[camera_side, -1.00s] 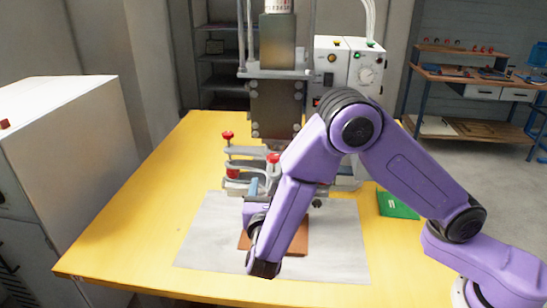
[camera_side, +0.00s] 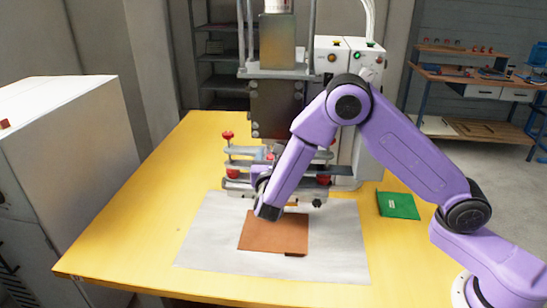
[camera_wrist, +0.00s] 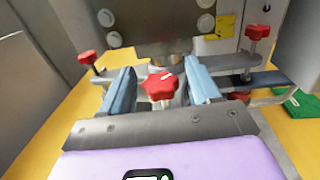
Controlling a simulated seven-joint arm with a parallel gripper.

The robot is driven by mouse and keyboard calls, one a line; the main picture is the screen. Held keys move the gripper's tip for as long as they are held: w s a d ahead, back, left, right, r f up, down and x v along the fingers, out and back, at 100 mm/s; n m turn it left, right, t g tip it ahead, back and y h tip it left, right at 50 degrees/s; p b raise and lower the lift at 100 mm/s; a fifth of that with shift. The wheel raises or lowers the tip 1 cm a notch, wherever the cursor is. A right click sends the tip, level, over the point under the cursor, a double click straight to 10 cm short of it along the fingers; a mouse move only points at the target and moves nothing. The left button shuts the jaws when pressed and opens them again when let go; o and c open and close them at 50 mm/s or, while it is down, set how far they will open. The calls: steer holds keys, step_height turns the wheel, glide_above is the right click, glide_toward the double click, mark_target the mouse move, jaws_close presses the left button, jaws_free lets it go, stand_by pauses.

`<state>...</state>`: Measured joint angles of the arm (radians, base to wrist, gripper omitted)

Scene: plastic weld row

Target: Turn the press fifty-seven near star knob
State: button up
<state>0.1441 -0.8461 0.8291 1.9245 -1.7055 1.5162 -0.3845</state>
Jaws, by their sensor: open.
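A red star knob (camera_wrist: 160,86) shows in the wrist view, at the near side of the press (camera_side: 277,100). My gripper (camera_wrist: 161,76) is open, with one blue-grey finger on each side of this knob. Gaps show between the knob and both fingers, and I see no contact. Other red knobs sit on the press clamp: one at the upper left (camera_wrist: 87,58), one at the upper right (camera_wrist: 257,32) and one lower right (camera_wrist: 238,96). In the side view my wrist and forearm hide the near knob. No number is readable on the press.
A brown plate (camera_side: 272,232) lies on a pale sheet (camera_side: 205,245) in front of the press. A green pad (camera_side: 398,206) lies at the right of the yellow table (camera_side: 150,220). A white cabinet (camera_side: 70,150) stands at the left. The table's left part is clear.

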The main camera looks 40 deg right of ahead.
steer(key=c, duration=0.9)
steer(key=n+t+y, duration=0.2)
steer(key=y, duration=0.1)
steer(key=n+t+y, duration=0.1)
steer(key=n+y, duration=0.2)
steer(key=y, duration=0.1)
steer(key=shift+t, duration=0.4)
steer(key=shift+n+y, duration=1.15)
steer(key=shift+y, duration=0.6)
steer(key=shift+n+y, duration=1.15)
steer(key=shift+y, duration=0.6)
steer(key=shift+n+y, duration=0.4)
steer(key=shift+y, duration=0.2)
steer(key=o, duration=0.9)
